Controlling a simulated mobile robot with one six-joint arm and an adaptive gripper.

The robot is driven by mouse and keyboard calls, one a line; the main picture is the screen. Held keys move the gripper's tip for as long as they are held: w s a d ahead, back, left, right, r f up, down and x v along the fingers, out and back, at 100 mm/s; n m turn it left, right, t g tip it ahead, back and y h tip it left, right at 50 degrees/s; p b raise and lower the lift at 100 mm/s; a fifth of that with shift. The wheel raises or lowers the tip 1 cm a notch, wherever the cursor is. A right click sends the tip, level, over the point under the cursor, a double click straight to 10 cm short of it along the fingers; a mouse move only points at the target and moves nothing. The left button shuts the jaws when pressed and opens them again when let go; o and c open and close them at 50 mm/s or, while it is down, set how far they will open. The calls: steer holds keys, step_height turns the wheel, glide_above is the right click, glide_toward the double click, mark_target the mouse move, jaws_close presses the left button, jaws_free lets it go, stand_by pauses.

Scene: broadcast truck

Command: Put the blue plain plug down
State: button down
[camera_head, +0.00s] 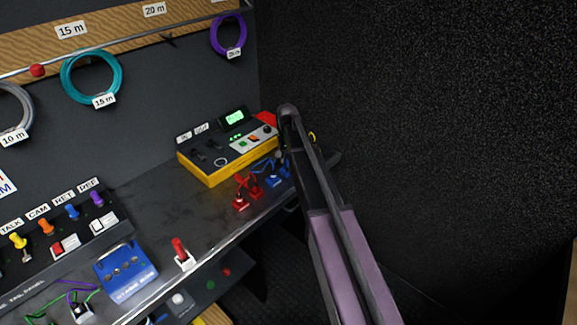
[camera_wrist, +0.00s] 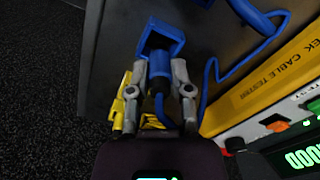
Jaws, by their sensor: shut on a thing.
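My gripper (camera_wrist: 160,72) is shut on a blue plug (camera_wrist: 157,66) at the far edge of the grey worktop in the wrist view. One finger lies on each side of the plug's round body. Just beyond the fingertips is a square blue piece (camera_wrist: 160,38); I cannot tell whether it is part of the plug or a holder under it. In the camera_head view, blue pieces (camera_head: 277,180) show on the worktop, and my arm partly hides the gripper there.
The yellow cable tester (camera_head: 228,155) stands close to the plug. Red plugs (camera_head: 242,202) sit at its left. Blue cable (camera_wrist: 265,20) loops nearby, and a yellow object (camera_wrist: 126,103) lies beside my gripper. The dark wall (camera_head: 420,110) is at right. The worktop left of the red plugs is partly clear.

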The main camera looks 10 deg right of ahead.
mark_target(287, 155)
steer(key=shift+f+b, duration=0.65)
steer(key=shift+f, duration=0.35)
steer(key=shift+f, duration=0.1)
steer(key=c, duration=0.5)
jaws_free()
steer(key=shift+c, duration=0.2)
step_height(287, 155, up, 12)
steer(key=p, duration=1.2)
steer(key=shift+r, duration=0.2)
steer(key=s+n, duration=0.4)
steer(key=s, duration=2.5)
steer(key=shift+s+d+n, duration=0.15)
steer(key=shift+d+n, duration=0.1)
steer(key=shift+n, duration=0.15)
